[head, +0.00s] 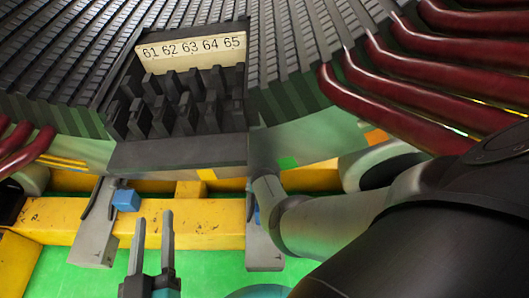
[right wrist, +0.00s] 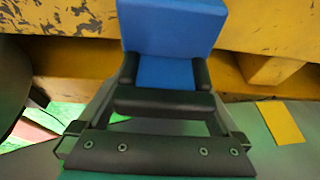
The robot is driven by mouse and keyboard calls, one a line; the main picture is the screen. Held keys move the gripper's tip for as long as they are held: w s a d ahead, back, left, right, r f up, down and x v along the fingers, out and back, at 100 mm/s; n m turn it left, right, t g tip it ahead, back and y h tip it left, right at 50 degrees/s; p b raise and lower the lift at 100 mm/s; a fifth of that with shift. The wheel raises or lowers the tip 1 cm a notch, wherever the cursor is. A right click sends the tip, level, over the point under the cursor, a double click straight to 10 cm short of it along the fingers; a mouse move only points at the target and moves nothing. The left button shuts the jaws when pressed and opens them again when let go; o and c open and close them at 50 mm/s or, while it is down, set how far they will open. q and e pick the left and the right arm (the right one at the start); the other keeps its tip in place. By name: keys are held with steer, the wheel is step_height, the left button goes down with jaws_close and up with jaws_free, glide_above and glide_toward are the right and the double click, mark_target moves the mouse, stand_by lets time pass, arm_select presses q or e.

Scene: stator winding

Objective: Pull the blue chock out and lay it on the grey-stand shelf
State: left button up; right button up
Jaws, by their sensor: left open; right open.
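A blue chock (head: 126,199) sits by the yellow beam at the left, beside a grey bracket (head: 97,240). A second blue piece (head: 257,214) shows only as a sliver by my right arm, mostly hidden. In the right wrist view, a blue chock (right wrist: 172,25) lies against the yellow beam, with the fingers of my open right gripper (right wrist: 165,72) on either side of its lower part. I cannot tell whether they touch it. The right gripper is hidden in the head view. My left gripper (head: 153,217) is open and empty, pointing up, just below and right of the left chock.
A dark grey stand (head: 178,156) holds several black pieces beneath a label plate (head: 190,48) marked 61 to 65. Dark red coil bars (head: 440,85) jut in at the right. The yellow beam (head: 208,224) crosses below, above a green floor (head: 200,275).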

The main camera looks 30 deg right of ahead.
steer(key=shift+c, duration=0.2)
jaws_close()
stand_by(0.8)
